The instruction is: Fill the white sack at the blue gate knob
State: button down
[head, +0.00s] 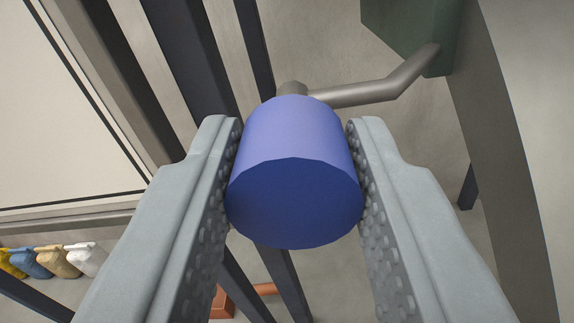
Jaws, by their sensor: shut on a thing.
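The blue gate knob (297,170) is a short blue cylinder in the middle of the head view, on the end of a bent grey metal rod (370,92). My gripper (295,165) is shut on it, with one grey studded finger against each side. The white sack (86,260) stands at the far lower left, at the right end of a row of sacks. It is small in the view and well away from my gripper. The floor end of the rod's mechanism is not visible.
Tan (60,262), blue (30,263) and yellow (10,263) sacks stand beside the white one. Dark posts (190,60) run behind the knob. A dark green block (415,35) joins the rod at the upper right. A grey curved band (515,150) lies at right. An orange part (235,300) shows below.

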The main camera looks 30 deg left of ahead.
jog(key=c, duration=1.3)
grip_release()
jog(key=shift+d, duration=0.2)
jog(key=shift+c, duration=0.2)
jog(key=shift+o, duration=1.4)
jog(key=shift+w+d, duration=0.1)
jog(key=shift+d, duration=0.05)
jog(key=shift+s, duration=0.35)
jog(key=v, duration=1.6)
jog(key=shift+s, duration=0.35)
jog(key=shift+d, duration=0.15)
jog(key=shift+r, duration=0.1)
